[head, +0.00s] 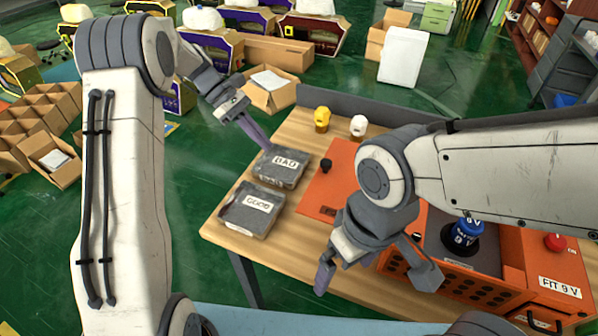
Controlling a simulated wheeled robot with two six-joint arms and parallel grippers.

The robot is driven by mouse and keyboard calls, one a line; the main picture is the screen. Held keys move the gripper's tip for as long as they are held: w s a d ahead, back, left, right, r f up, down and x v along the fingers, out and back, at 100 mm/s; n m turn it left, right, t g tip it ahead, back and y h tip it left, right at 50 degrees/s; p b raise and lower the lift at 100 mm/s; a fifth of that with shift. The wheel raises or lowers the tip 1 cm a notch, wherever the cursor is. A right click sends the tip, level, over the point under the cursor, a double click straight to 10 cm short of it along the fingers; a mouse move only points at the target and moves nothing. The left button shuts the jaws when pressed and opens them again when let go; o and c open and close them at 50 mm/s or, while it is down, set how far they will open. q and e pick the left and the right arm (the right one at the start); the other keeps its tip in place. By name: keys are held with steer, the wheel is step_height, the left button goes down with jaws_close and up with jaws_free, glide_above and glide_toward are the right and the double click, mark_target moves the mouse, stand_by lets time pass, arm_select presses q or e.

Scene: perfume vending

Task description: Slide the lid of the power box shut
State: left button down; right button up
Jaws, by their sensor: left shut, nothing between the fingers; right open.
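The orange power box (459,283) stands at the right of the wooden table, with a perforated front. A blue-topped 9 V piece (463,235) stands in its dark top area. An orange panel (327,193) with a black knob (326,165) lies to its left; my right arm hides where it meets the box, so I cannot tell if it is the lid. My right gripper (377,276) is open and empty, in front of the box's left part. My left gripper (258,136) is shut and empty, above the back edge of the BAD tray (280,165).
A GOOD tray (251,209) sits in front of the BAD tray. A yellow-capped bottle (322,118) and a white-capped bottle (358,126) stand at the back. A red button (555,242) and a FIT 9 V label (559,287) are at the right. Bare wood (289,236) shows front left.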

arm_select(q)
steer(key=d+r+p+x, duration=0.1)
steer(key=p+x, duration=0.3)
steer(key=x, duration=0.8)
steer(key=shift+d+n, duration=0.3)
steer(key=shift+d, duration=0.05)
steer(key=shift+r, duration=0.1)
